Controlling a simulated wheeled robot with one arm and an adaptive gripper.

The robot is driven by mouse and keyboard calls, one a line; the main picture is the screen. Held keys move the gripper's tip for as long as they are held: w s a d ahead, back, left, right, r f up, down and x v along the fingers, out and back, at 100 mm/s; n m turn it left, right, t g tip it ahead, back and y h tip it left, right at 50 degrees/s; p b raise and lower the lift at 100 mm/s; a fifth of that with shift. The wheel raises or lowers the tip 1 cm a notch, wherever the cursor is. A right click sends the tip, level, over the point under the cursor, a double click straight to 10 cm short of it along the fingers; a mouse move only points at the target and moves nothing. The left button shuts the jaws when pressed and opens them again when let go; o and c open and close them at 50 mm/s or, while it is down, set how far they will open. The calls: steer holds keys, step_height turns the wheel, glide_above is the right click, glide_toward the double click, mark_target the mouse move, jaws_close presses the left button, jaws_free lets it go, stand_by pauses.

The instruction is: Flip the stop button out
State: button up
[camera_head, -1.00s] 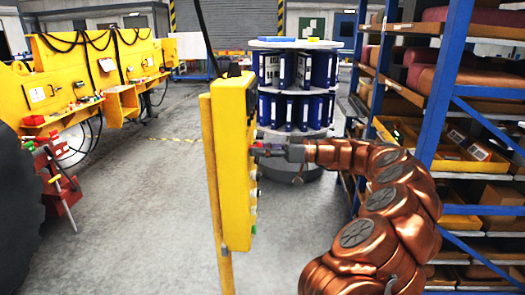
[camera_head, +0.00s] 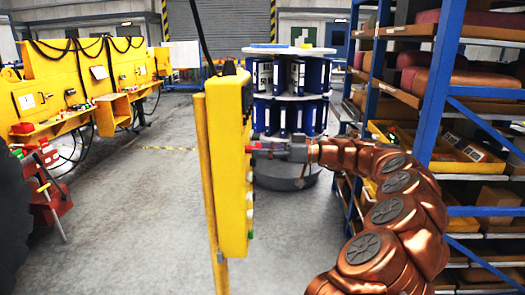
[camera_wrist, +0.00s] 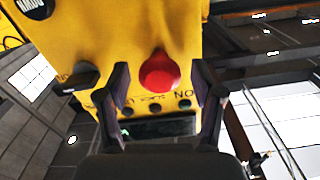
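The stop button (camera_wrist: 160,71) is a round red knob on the face of the yellow control box (camera_wrist: 140,30) in the wrist view. My gripper (camera_wrist: 160,85) is open, with one dark finger on each side of the knob and a gap between each finger and the knob. In the head view the yellow box (camera_head: 233,170) stands on a yellow post, and my gripper (camera_head: 262,149) reaches its right side from the right. A bit of the red stop button (camera_head: 248,148) shows there at the fingertips. Whether the button is pressed in cannot be told.
The box also carries a dark switch (camera_wrist: 77,77) and a green button (camera_wrist: 184,104). Behind stands a round rack of blue binders (camera_head: 290,85). A blue shelf unit (camera_head: 445,90) is close on the right. Yellow workbenches (camera_head: 85,85) stand at left. The floor between is clear.

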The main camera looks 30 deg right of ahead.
steer(key=v, duration=1.2)
stand_by(0.5)
steer(key=shift+s, duration=0.1)
stand_by(0.5)
